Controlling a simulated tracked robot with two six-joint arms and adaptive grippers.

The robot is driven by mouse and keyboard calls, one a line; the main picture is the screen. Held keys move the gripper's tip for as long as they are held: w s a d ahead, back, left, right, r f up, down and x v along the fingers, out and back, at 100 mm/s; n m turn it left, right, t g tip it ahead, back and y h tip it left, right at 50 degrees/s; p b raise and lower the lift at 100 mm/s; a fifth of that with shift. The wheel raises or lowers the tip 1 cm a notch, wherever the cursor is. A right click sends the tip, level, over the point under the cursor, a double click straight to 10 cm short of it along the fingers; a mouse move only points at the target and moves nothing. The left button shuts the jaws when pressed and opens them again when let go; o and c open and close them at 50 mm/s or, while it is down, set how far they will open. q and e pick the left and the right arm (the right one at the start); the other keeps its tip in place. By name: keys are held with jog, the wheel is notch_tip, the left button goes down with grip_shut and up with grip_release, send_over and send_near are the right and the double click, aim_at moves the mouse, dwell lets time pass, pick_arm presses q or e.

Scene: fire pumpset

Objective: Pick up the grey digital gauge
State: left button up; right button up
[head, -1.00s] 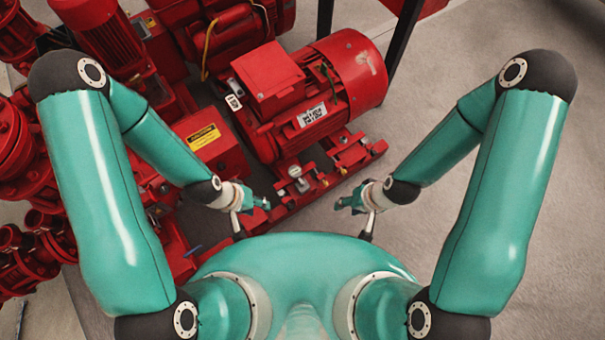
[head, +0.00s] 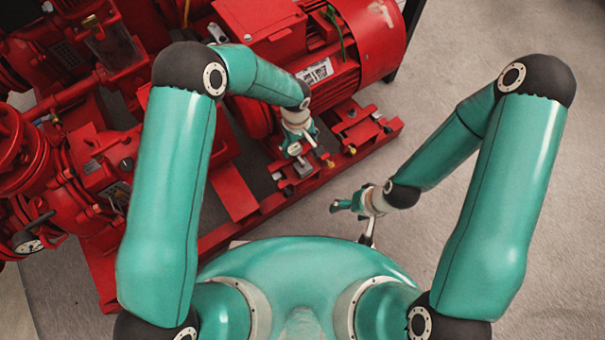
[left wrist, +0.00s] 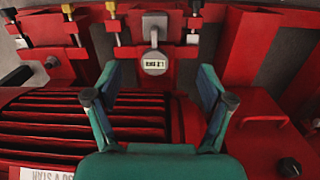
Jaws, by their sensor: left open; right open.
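The grey digital gauge (left wrist: 154,58) shows in the left wrist view, with a round light face and a dark readout. It sits on a grey fitting on the red base and lies ahead of and between my left fingers. My left gripper (left wrist: 157,82) is open and empty, its two teal fingers spread on either side below the gauge. In the head view the left gripper (head: 300,136) is over the pumpset base, close to the gauge (head: 294,149) and partly covering it. My right gripper (head: 347,205) is open and empty above the bare floor.
The red motor (head: 345,50) stands just behind the gauge, its ribbed housing under my left gripper. Brackets with yellow-tipped and black-tipped bolts (left wrist: 68,12) flank the gauge. A dial gauge (head: 30,244) is at the far left. The floor (head: 480,80) at right is clear.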

aim_at(302, 164)
pick_arm(q)
jog(key=shift+n+y, duration=0.3)
jog(key=f+b, duration=0.1)
jog(key=f, duration=0.3)
jog(key=w+f+b, duration=0.1)
jog(key=f, duration=0.3)
jog(key=f+b, duration=0.1)
jog(key=f, duration=0.3)
jog(key=shift+w+d+f, duration=0.15)
jog(key=shift+d+f, duration=0.05)
jog(key=shift+d, duration=0.1)
notch_tip(302, 164, down, 5)
jog(key=shift+d+f+b, duration=0.1)
jog(key=shift+b, duration=0.8)
jog(key=shift+w, duration=0.15)
grip_shut()
pick_arm(e)
notch_tip(302, 164, down, 6)
jog(key=shift+r, duration=0.2)
